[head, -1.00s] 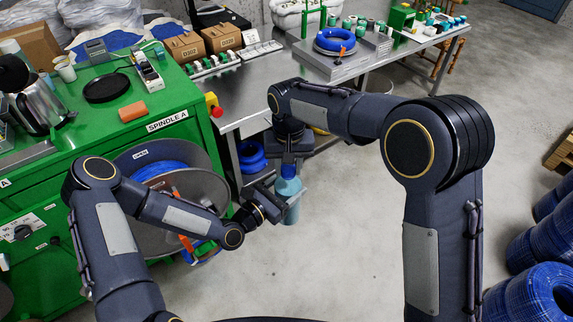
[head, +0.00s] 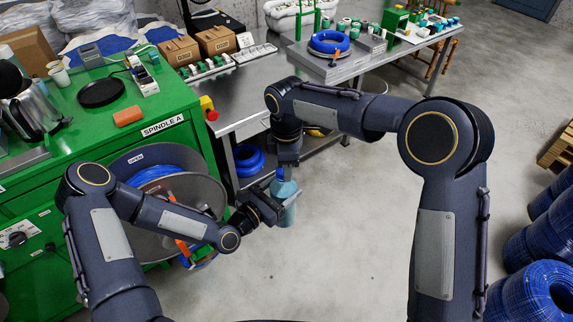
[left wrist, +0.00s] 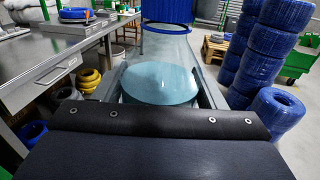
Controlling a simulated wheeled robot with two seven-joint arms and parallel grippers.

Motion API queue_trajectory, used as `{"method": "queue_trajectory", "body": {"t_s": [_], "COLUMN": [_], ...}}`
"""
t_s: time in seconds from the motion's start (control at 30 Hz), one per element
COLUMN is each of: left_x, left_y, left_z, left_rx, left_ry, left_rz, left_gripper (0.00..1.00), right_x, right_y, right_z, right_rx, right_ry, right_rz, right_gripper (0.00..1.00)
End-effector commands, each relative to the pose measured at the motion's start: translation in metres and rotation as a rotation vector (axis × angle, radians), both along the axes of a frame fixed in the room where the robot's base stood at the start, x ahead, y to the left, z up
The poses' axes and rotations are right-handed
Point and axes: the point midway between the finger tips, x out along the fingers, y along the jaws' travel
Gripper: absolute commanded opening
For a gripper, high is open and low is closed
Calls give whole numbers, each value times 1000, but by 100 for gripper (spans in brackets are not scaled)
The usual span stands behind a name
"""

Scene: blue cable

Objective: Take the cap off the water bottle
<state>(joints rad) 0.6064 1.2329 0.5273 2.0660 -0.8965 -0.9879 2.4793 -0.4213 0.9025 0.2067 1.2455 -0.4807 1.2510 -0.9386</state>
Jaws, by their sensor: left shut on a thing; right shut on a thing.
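The water bottle (head: 285,205) is teal and held upright above the floor, near the middle of the head view. It also shows close up in the left wrist view (left wrist: 160,82). My left gripper (head: 276,212) is shut around the bottle's body from the left. The blue cap (left wrist: 167,10) is at the top edge of the left wrist view, above the bottle; in the head view only a bit of it shows. My right gripper (head: 284,170) points down from above and is shut on the cap, largely hiding it. I cannot tell whether the cap touches the bottle's neck.
A green cabinet (head: 150,128) with a cable drum (head: 205,190) stands on the left. A steel table (head: 245,95) stands behind the bottle. Blue cable coils (head: 530,295) stand at the right. The floor (head: 350,235) right of the bottle is clear.

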Motion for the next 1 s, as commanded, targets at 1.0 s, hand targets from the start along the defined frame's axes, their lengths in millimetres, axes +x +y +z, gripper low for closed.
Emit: {"method": "queue_trajectory", "body": {"t_s": [1.0], "left_x": [-1], "left_y": [-1], "left_z": [2], "left_rx": [-1], "left_ry": [-4], "left_rz": [-4], "left_gripper": [0], "right_x": [2], "right_y": [-1], "right_z": [23], "right_rx": [1], "right_ry": [-6], "right_rz": [-5], "right_gripper": [7]}}
